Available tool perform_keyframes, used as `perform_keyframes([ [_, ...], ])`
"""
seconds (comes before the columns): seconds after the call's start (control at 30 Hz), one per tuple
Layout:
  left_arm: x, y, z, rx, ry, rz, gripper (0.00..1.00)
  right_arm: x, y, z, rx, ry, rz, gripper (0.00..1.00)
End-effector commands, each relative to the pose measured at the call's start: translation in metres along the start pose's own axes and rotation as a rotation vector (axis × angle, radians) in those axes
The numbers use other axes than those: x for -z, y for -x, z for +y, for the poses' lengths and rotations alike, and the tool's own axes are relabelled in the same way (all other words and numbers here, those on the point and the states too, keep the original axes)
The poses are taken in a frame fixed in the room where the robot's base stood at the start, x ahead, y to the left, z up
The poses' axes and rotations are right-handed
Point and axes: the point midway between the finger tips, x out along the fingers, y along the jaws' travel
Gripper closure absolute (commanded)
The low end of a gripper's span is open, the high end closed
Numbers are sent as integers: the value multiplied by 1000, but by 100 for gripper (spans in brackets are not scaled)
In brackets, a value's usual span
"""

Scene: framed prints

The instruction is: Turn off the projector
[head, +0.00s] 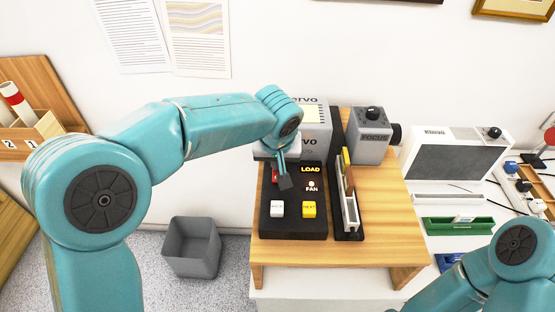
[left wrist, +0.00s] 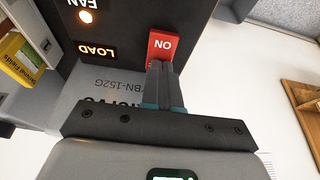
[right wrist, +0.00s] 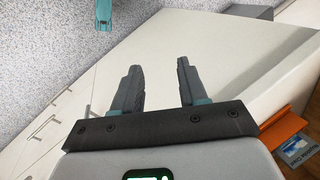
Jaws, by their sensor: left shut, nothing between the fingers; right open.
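The grey projector (head: 316,118) stands on a wooden table, with a black control panel (head: 293,228) in front. The panel carries a red switch, a lit LOAD label (head: 311,170), a FAN lamp (head: 311,185), a white button (head: 277,208) and a yellow NEXT button (head: 309,209). In the left wrist view the red switch (left wrist: 163,44) reads ON and the FAN lamp (left wrist: 86,17) glows. My left gripper (head: 286,184) is shut and empty, its tips (left wrist: 160,66) at the red switch's edge; contact is unclear. My right gripper (right wrist: 158,68) is open and empty over a pale surface.
A slide tray (head: 348,205) lies right of the panel, beside a grey FOCUS unit (head: 371,138). A grey bin (head: 191,248) is on the floor left of the wooden table (head: 385,215).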

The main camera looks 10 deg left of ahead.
Motion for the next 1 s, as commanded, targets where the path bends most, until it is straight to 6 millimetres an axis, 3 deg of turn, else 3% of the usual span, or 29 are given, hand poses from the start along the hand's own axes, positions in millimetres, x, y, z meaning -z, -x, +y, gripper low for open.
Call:
perform_keyframes([
  [0.13, 3, 1, 0, 3, 1, -44, 100, 0, 16, -6, 0, 0, 0, 57],
  [0.47, -1, -5, 0, 2, -1, -50, 100, 0, 9, -3, 0, 0, 0, 57],
  [1.0, -14, 2, 0, 3, -1, -50, 100, 0, -1, 0, 0, 0, 0, 57],
])
